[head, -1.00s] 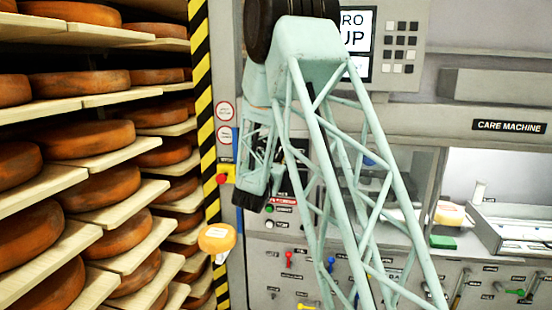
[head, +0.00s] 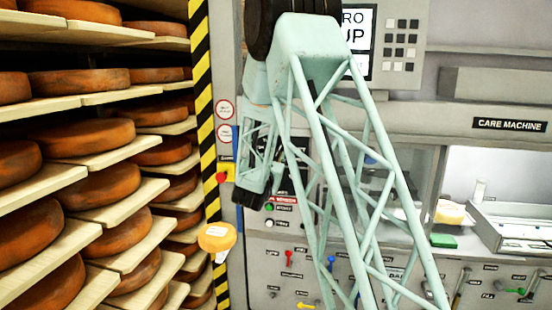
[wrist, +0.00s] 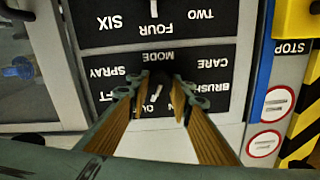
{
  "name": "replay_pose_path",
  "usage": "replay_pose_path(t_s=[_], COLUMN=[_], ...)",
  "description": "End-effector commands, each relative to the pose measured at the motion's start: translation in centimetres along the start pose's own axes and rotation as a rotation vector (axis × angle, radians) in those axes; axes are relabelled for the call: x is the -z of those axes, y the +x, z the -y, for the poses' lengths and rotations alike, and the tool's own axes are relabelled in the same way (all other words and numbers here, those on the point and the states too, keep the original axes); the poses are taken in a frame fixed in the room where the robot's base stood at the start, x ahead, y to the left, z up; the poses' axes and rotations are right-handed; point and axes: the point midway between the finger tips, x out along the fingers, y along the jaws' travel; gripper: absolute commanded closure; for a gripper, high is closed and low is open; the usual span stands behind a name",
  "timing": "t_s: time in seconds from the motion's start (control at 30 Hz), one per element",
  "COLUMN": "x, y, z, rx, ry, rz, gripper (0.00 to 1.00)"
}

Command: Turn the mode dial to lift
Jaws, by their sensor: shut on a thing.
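The mode dial (wrist: 154,82) is a dark knob with a white pointer line on a black panel (wrist: 200,54), seen upside down in the wrist view. Words around it read SPRAY, CARE and BRUSH. A partly covered label ending in FT (wrist: 106,98) is at the left, and another lies between the fingers. My gripper (wrist: 158,93) has its two fingers on either side of the dial, shut on it. The fingers cover part of the panel, and I cannot tell exactly which word the pointer meets. In the head view my arm hides the dial.
A second black panel with TWO, FOUR and SIX (wrist: 150,20) adjoins the mode panel. A yellow STOP box (wrist: 297,20) and striped post (head: 203,100) stand beside it. Shelves of cheese wheels (head: 95,138) fill the left. Small levers (head: 289,258) line the lower panel.

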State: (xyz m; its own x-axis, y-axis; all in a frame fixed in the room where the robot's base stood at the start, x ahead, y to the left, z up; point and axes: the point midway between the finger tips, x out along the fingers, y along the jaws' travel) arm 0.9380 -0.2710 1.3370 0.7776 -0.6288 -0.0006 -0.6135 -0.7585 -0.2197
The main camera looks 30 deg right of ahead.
Motion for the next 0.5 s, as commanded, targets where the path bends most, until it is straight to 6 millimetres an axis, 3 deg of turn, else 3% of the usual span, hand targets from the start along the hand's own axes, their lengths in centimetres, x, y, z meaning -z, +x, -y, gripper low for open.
replay_pose_path(t_s=[0.5], x=[-0.26], y=[-0.02], z=[-0.10], rx=[0.001], ry=[0.142], rz=[-0.002], gripper=[0.90])
